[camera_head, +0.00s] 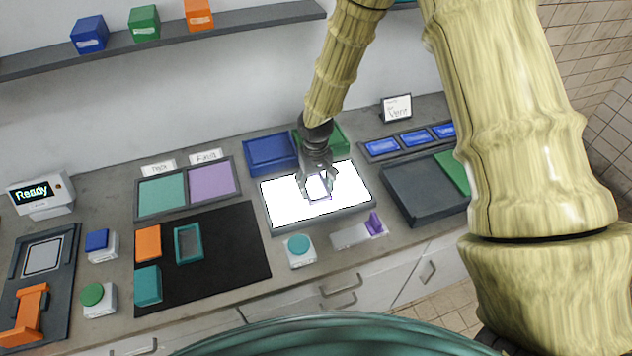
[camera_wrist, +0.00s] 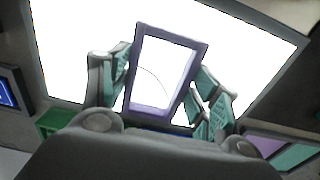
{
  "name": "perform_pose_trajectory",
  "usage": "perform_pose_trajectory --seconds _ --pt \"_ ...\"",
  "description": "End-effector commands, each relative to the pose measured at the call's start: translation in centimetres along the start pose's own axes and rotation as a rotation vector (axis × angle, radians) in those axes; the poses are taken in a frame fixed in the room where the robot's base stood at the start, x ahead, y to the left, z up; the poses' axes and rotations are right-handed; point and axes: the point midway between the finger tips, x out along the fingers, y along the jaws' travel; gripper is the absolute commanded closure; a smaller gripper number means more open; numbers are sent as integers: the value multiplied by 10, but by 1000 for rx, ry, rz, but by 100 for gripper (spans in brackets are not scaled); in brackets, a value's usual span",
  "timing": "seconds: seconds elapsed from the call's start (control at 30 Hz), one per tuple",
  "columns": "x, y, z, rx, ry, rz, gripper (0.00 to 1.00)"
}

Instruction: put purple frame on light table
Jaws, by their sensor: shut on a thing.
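The purple frame (camera_wrist: 186,103) is a thin rectangular frame with an open middle. It sits between the fingers of my gripper (camera_wrist: 160,90), which is shut on it. In the head view the frame (camera_head: 328,190) shows small below my gripper (camera_head: 317,181), over the light table (camera_head: 281,224). The light table has a bright white glowing top and a grey rim; its lit surface fills much of the wrist view (camera_wrist: 75,40). I cannot tell whether the frame touches the lit surface or is just above it.
A black mat (camera_head: 236,257) with a teal frame (camera_head: 188,244) and orange and teal blocks lies to the left. Blue (camera_head: 270,154) and green bins stand behind the light table. A teal button (camera_head: 299,246) and a purple-handled slider (camera_head: 374,224) are in front. A dark tray (camera_head: 415,196) is at right.

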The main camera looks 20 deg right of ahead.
Motion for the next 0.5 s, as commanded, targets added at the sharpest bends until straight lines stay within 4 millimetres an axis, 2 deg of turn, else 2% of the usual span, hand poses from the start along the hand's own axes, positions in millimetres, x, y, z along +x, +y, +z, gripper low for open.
perform_pose_trajectory --seconds 0.47,0.5 --pt "6 0 0 0 -1 0 63" --pt "5 0 0 0 0 0 31"
